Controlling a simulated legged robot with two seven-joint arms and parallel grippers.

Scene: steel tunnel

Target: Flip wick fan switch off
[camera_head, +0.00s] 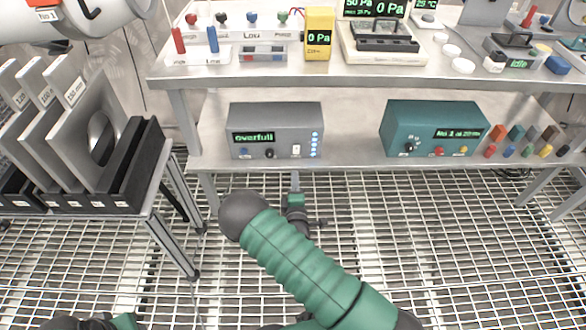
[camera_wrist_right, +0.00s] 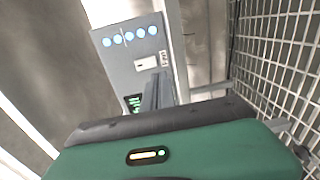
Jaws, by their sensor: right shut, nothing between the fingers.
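The grey box (camera_head: 275,115) on the lower shelf has a green display reading "overfull", a blue knob, a black knob, a white switch (camera_head: 296,150) and a column of blue lights. I cannot read a fan label or tell the switch's position. My right gripper (camera_head: 296,177) is shut and empty, below the box's front edge under the switch. In the right wrist view, its fingers (camera_wrist_right: 157,82) point at the box face, with the tips close to the white switch (camera_wrist_right: 146,63). I cannot tell whether they touch it. My left gripper is out of view.
A teal box (camera_head: 435,125) with a display and knobs stands to the right on the same shelf, beside several coloured blocks. The upper shelf (camera_head: 240,78) overhangs the grey box. A rack of grey plates (camera_head: 85,130) stands at left. The grated floor (camera_head: 480,240) is open.

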